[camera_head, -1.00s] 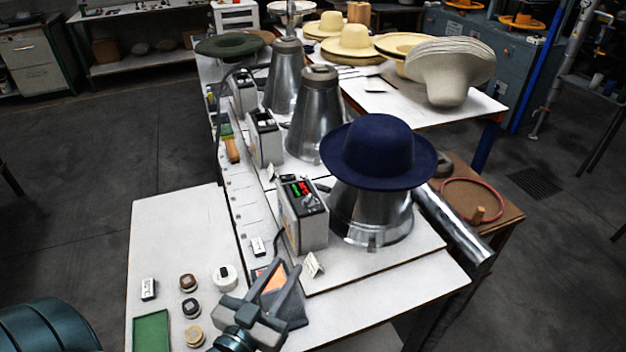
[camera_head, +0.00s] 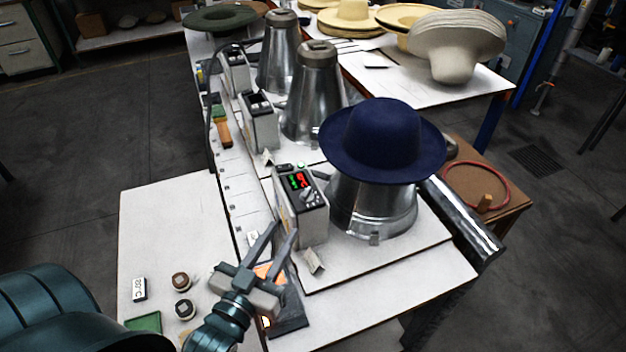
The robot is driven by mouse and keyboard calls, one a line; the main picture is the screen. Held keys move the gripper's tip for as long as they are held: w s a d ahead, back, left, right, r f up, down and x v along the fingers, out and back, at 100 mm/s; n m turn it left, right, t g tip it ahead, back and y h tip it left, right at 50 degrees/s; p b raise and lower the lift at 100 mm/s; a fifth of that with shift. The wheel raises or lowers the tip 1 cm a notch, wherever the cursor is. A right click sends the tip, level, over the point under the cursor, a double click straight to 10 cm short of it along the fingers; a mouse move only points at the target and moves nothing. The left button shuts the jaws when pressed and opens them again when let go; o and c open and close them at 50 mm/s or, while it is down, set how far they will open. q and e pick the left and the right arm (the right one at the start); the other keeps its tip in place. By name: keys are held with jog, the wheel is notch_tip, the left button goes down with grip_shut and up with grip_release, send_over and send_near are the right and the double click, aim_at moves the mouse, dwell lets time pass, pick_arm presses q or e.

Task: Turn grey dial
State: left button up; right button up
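The grey dial (camera_head: 308,194) is a small knob on the sloped top panel of the nearest control box (camera_head: 302,222). The panel also has green and red lit digits. The box stands left of the metal cone with the navy hat. My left gripper (camera_head: 283,232) comes in from the lower left. Its two fingers are apart and empty, pointing up toward the front left side of the box, below the dial. I cannot tell whether a fingertip touches the box. My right gripper is not in view.
The navy hat (camera_head: 383,140) sits on the nearest cone (camera_head: 372,210), close to the right of the box. A small folded card (camera_head: 314,261) stands in front of the box. More boxes and cones stand behind. Small round items and a green tray (camera_head: 144,323) lie at the lower left.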

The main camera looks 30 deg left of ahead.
aim_at(313, 188)
pick_arm(q)
jog(key=w+p, duration=0.2)
jog(key=w, duration=0.3)
jog(key=w+p, duration=0.1)
jog(key=w, duration=0.5)
jog(key=w+a+p, duration=0.1)
jog(key=w+p, duration=0.1)
jog(key=w, duration=0.4)
jog(key=shift+w+p, duration=0.2)
jog(key=shift+p, duration=0.1)
grip_shut()
